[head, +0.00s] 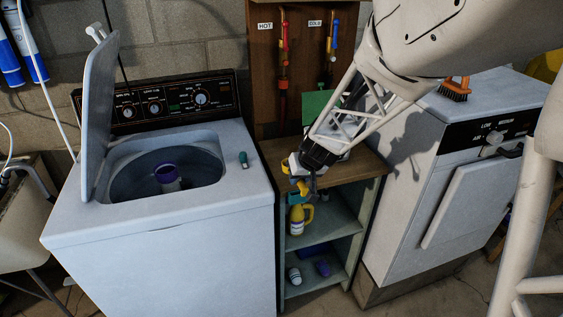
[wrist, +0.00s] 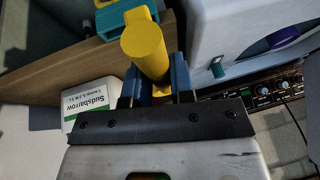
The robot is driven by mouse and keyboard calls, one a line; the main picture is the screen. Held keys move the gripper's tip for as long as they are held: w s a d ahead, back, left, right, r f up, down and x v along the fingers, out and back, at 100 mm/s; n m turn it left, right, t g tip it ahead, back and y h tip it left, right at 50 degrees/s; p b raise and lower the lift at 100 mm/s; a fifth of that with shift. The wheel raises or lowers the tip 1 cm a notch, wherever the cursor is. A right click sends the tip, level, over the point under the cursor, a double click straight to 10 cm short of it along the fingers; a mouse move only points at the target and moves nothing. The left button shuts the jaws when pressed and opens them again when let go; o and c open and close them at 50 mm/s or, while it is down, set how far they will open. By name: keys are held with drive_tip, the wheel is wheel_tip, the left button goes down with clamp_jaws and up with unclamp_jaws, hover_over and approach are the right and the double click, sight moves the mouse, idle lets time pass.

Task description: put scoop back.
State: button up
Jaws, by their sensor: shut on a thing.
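My gripper (head: 300,183) is at the front left corner of the small cabinet, near the washer's front right edge. In the wrist view its blue fingers (wrist: 160,90) are shut on a yellow cylindrical handle (wrist: 145,45), which I take to be the scoop's. A teal and yellow part (wrist: 125,20) shows beside the handle's far end; I cannot tell whether it is joined to it. A white and green Sudsbarrow box (wrist: 88,107) stands on the wooden cabinet top (wrist: 60,70), left of the fingers. In the head view my gripper partly hides the box.
The washer (head: 160,255) has its lid (head: 97,110) raised and a purple-topped agitator (head: 167,173) inside. A small teal piece (head: 243,160) is on its top. A yellow jug (head: 298,220) stands on the shelf below my gripper. A dryer (head: 420,190) with an orange brush (head: 455,90) is at right.

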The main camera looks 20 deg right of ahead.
drive_tip(key=shift+s+d+f, duration=0.1)
drive_tip(key=shift+s+f, duration=0.15)
drive_tip(key=shift+s, duration=0.35)
drive_tip(key=shift+w+d+f, duration=0.25)
drive_tip(key=shift+w+d, duration=0.1)
drive_tip(key=shift+w, duration=2.3)
drive_tip(key=shift+w+d+f, duration=0.25)
drive_tip(key=shift+w+d, duration=0.1)
drive_tip(key=shift+w, duration=2.35)
drive_tip(key=shift+w+d+f, duration=0.25)
drive_tip(key=shift+w+d, duration=0.1)
drive_tip(key=shift+w, duration=2.3)
drive_tip(key=shift+f, duration=1.8)
drive_tip(key=o, duration=0.9)
drive_tip(key=shift+f, duration=0.1)
drive_tip(key=shift+c, duration=0.2)
